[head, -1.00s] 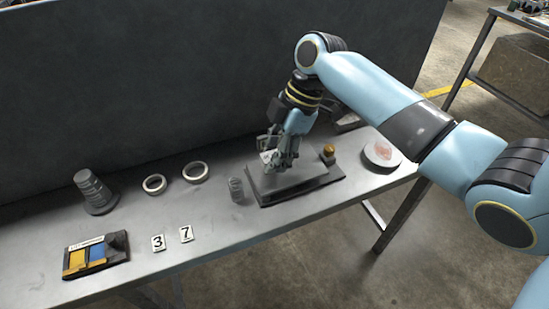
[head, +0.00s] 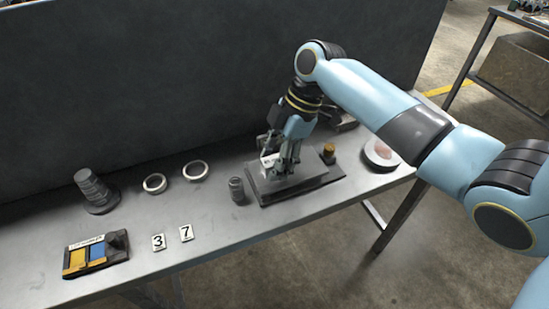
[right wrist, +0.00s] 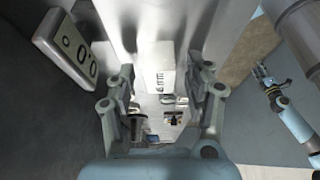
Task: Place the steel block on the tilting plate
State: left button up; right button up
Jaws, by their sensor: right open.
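The tilting plate (head: 312,184) is a flat grey plate on a dark base, at the right half of the bench in the head view. My right gripper (head: 283,168) points down over its back left part. In the right wrist view my right gripper (right wrist: 165,92) is open, a finger on each side. A pale block-shaped piece marked "6 mm" (right wrist: 155,72) shows between the fingers; it looks like the steel block. Whether the fingers touch it, and what it rests on, I cannot tell. In the head view the fingers hide it.
A small display reading 0.0 (right wrist: 67,45) stands left of the fingers. A small grey cylinder (head: 237,190) stands left of the plate. An amber-topped knob (head: 329,151) and a round dish (head: 381,153) are to the right. Two rings (head: 195,171) lie left. A wall (head: 150,90) rises behind.

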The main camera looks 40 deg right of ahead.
jog(key=v, duration=1.2)
